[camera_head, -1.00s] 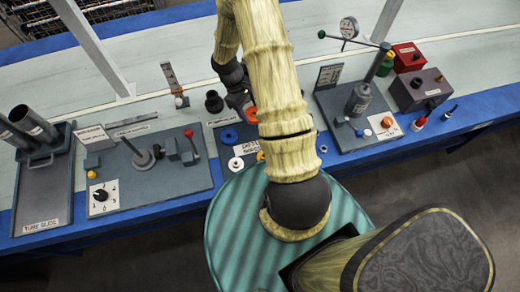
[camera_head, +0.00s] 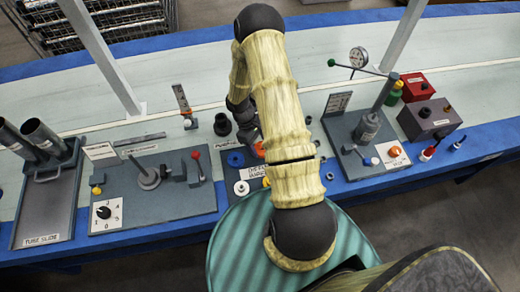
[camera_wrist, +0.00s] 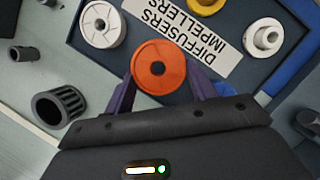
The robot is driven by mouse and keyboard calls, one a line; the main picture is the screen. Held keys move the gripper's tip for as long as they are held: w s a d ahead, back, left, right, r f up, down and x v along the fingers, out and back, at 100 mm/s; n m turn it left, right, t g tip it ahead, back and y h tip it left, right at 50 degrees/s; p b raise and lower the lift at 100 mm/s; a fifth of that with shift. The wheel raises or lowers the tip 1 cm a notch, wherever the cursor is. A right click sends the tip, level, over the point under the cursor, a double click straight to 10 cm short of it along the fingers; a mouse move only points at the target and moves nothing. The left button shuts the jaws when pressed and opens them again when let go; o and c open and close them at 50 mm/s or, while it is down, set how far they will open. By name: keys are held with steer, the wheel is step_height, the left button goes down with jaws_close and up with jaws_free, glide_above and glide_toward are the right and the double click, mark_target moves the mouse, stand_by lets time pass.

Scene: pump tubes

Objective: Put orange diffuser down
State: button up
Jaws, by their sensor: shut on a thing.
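The orange diffuser (camera_wrist: 158,67) is a disc with a hole in its centre. My gripper (camera_wrist: 158,82) is shut on it, one purple finger at each side. The diffuser also shows in the head view (camera_head: 259,150), partly behind my arm. It is over the dark tray (camera_wrist: 133,32) labelled for diffusers and impellers, close to the white label (camera_wrist: 187,32). I cannot tell whether it touches the tray. A white bladed disc (camera_wrist: 102,24) and a white hubbed part (camera_wrist: 263,37) lie in the tray. A blue part (camera_wrist: 228,87) is partly hidden behind my right finger.
A black ribbed cylinder (camera_wrist: 60,107) stands left of the tray. In the head view, a grey fixture with a red-knobbed lever (camera_head: 150,205) is to the left. A press with a green-knobbed handle (camera_head: 368,125) and a red box (camera_head: 417,87) are to the right.

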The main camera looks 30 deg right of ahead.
mark_target(257, 145)
step_height(257, 145, down, 4)
steer(key=shift+r, duration=0.15)
stand_by(0.3)
steer(key=shift+s, duration=0.1)
steer(key=o, duration=1.2)
steer(key=v, duration=1.2)
